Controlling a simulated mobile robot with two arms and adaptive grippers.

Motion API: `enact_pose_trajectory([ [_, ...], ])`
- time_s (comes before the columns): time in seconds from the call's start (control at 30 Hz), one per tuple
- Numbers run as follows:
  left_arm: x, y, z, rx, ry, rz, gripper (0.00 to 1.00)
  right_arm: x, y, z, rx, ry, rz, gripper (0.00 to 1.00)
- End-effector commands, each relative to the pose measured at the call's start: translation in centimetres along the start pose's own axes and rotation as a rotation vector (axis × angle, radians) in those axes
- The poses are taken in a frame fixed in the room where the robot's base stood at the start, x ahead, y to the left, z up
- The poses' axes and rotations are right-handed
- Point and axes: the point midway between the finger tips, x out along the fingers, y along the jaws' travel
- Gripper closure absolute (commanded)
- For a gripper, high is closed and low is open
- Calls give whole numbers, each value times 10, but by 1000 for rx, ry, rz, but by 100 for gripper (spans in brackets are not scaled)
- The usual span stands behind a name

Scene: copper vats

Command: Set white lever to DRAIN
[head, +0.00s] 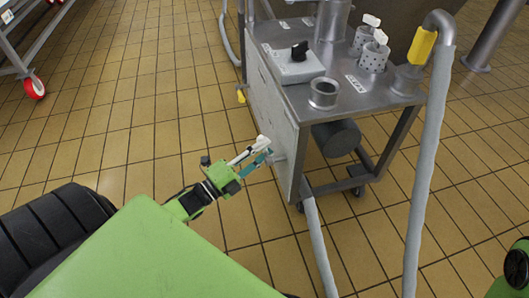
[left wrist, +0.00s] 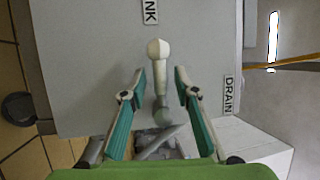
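The white lever (left wrist: 158,72) is on the grey side panel (left wrist: 85,75) of the steel cart. In the left wrist view its round knob points up toward a label ending in "NK" (left wrist: 150,12). The DRAIN label (left wrist: 229,95) is to the right of the lever. My left gripper (left wrist: 160,84) is open, with one teal-padded finger on each side of the lever and a gap visible on both sides. In the head view the lever (head: 262,142) is at my left gripper (head: 254,156), partly hidden by its fingers. My right gripper is not in view.
The cart's top (head: 340,97) carries a box with a black knob (head: 299,52) and metal cups. A grey hose (head: 425,170) with a yellow grip (head: 421,46) hangs at its right. Another hose (head: 320,245) runs below the panel.

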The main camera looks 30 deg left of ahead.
Motion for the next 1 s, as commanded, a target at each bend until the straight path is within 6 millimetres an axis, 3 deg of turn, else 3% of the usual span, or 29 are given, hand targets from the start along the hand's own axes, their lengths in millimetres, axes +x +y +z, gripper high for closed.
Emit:
enact_pose_trajectory([
  [0.37, 8, 0, 0, 0, 0, 1, 72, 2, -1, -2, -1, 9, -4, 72],
  [0.4, 8, 0, 0, 0, 0, 1, 74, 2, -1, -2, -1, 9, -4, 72],
  [0.5, 8, 0, 0, 0, 0, 1, 100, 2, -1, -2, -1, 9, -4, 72],
  [1.0, 9, -2, 0, 63, 13, -25, 100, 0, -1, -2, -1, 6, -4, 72],
])
